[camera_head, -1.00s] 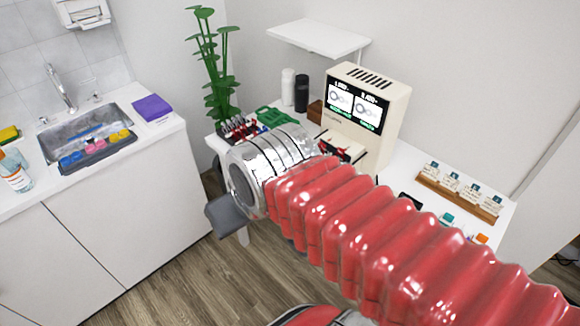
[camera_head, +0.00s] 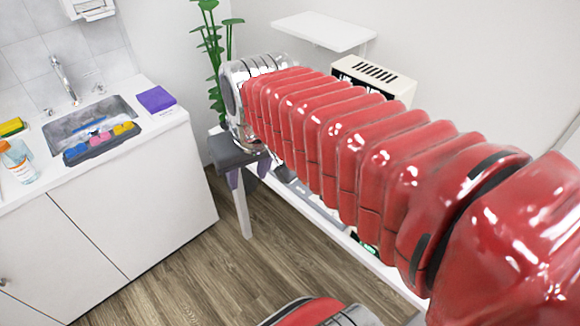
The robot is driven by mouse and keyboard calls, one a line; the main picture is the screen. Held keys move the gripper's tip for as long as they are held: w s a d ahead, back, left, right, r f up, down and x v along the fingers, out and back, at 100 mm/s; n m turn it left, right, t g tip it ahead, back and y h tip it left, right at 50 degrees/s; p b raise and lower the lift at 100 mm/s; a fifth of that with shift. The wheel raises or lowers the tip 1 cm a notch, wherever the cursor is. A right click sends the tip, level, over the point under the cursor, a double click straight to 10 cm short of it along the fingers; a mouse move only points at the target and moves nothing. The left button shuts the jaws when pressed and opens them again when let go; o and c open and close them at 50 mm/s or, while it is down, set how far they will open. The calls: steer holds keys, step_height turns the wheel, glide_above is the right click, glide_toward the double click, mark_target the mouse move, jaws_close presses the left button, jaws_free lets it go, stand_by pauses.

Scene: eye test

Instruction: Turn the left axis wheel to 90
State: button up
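The cream machine (camera_head: 400,84) with a dark screen stands on the table against the wall. Only its vented top and a strip of the screen show above my red arm. The left axis wheel is not visible; my arm covers the machine's front. A dark grey block and small purple parts show there. The fingers are too hidden to tell open from shut, and I cannot see whether they touch anything.
A white shelf (camera_head: 322,31) is on the wall above the table. A green plant (camera_head: 213,50) stands behind my wrist. At left is a counter with a sink (camera_head: 62,131), a tray of coloured items (camera_head: 101,146) and a purple box (camera_head: 156,98). The wooden floor (camera_head: 190,270) between is clear.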

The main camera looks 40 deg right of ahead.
steer(key=w+d+f+m+g, duration=0.2)
steer(key=w+d+f, duration=0.3)
steer(key=w+d, duration=0.3)
steer(key=w+d+f+m+g, duration=0.2)
steer(key=w+d+f, duration=0.3)
steer(key=d, duration=0.9)
steer(key=w+m, duration=0.1)
steer(key=w, duration=0.2)
steer(key=shift+f, duration=0.35)
steer(key=shift+d+f, duration=0.1)
step_height(320, 180, down, 14)
steer(key=shift+r, duration=0.2)
